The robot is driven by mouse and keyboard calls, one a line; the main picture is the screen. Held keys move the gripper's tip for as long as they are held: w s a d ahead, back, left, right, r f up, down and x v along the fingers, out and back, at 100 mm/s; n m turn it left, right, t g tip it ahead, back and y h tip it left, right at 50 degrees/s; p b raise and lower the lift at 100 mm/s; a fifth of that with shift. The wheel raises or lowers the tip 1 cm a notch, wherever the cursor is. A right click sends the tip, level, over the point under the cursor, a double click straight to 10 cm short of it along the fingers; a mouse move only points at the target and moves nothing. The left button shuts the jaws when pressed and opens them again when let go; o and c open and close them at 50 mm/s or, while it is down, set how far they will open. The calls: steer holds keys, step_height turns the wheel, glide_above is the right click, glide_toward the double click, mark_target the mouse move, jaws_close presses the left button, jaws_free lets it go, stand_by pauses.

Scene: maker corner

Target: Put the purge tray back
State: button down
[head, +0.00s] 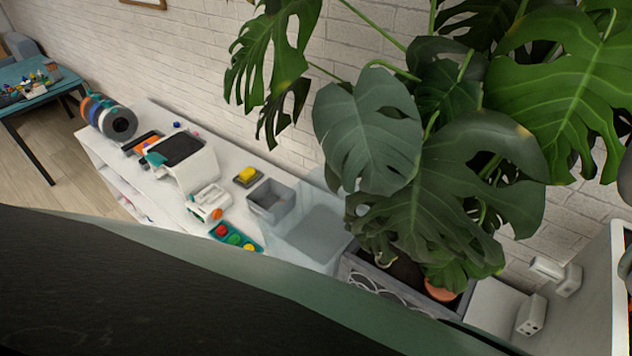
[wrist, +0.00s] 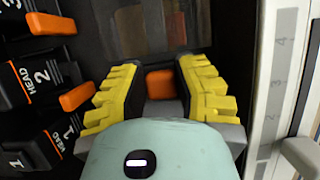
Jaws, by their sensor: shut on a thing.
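In the wrist view, my gripper (wrist: 157,86) has its two ridged yellow fingers closed on either side of a small orange tab (wrist: 160,82). The tab looks like the grip of the purge tray. A dark, brownish panel or recess (wrist: 148,28) shows just beyond the fingertips. The rest of what I hold is hidden by the fingers and the pale teal gripper housing. I cannot tell whether the tray is seated or free. In the head view, neither my gripper nor a clear purge tray shows.
In the wrist view, black units marked HEAD (wrist: 40,82) with orange levers stand close on the left. A white numbered strip (wrist: 276,90) runs on the right. In the head view, a white shelf (head: 150,118) carries a grey bin (head: 262,212); a large plant (head: 440,150) stands right.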

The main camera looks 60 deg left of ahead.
steer(key=shift+s+f, duration=0.1)
steer(key=shift+f, duration=0.6)
steer(key=shift+r, duration=0.15)
steer(key=c, duration=0.8)
jaws_free()
